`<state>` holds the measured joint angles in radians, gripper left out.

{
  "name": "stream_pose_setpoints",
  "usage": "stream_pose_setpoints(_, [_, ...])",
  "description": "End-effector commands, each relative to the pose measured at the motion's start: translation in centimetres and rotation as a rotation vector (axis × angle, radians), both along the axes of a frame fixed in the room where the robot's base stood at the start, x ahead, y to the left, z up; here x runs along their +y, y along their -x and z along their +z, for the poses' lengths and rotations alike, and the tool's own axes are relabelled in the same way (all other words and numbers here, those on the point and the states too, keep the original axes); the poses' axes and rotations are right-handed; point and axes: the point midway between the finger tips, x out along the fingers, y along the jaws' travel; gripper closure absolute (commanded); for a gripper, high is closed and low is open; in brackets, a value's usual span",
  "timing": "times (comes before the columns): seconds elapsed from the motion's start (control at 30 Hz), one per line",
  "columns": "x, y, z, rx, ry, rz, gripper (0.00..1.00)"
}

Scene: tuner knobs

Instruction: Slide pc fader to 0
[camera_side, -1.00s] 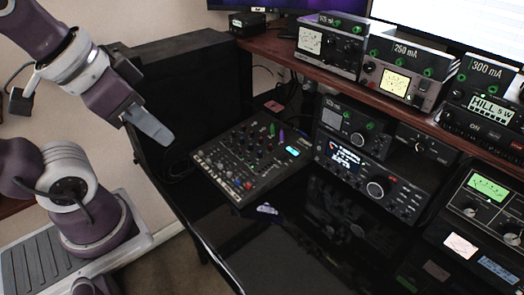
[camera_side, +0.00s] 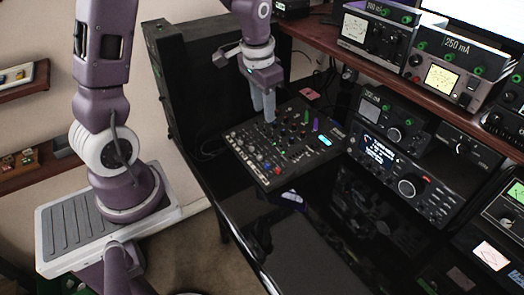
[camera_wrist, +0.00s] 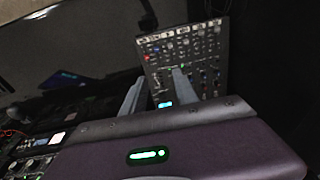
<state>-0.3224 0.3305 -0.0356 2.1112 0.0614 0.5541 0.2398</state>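The dark mixer panel (camera_side: 285,146) lies on the black desk. It carries rows of small coloured knobs, a red one (camera_side: 268,167) near its front edge, and a lit cyan display (camera_side: 325,140). My gripper (camera_side: 264,117) points down over the panel's far left part. In the wrist view my gripper (camera_wrist: 159,78) shows two grey fingers with a gap between them and nothing held. The mixer panel (camera_wrist: 190,45) is behind the fingers there. The pc fader cannot be picked out among the small controls. Contact between fingertips and panel cannot be told.
A radio with a lit screen (camera_side: 378,150) stands right of the mixer. A wooden shelf with meter boxes (camera_side: 447,72) runs above it. A large black case (camera_side: 190,80) stands left of the mixer. The glossy desk (camera_side: 300,240) in front is mostly clear.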

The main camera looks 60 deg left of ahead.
Motion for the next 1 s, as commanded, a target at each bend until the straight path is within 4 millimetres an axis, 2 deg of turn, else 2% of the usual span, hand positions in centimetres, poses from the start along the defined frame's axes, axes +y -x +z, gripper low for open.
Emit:
stream_pose_setpoints(0.03, [1.5, -0.8, -3.5, 0.048, 0.016, 0.005, 0.65])
stream_pose_setpoints(0.1, [3.1, -1.5, -7.4, 0.087, 0.032, 0.004, 0.65])
stream_pose_setpoints(0.2, [4.3, -1.8, -11.3, 0.119, 0.052, 0.001, 0.65])
stream_pose_setpoints(0.23, [4.5, -1.8, -12.0, 0.125, 0.056, 0.001, 0.65])
stream_pose_setpoints(0.6, [4.8, -1.7, -18.6, 0.138, 0.063, 0.000, 0.65])
stream_pose_setpoints(0.7, [4.8, -1.7, -19.7, 0.137, 0.063, 0.000, 0.65])
stream_pose_setpoints(1.0, [4.8, -1.8, -20.2, 0.134, 0.061, 0.000, 0.65])
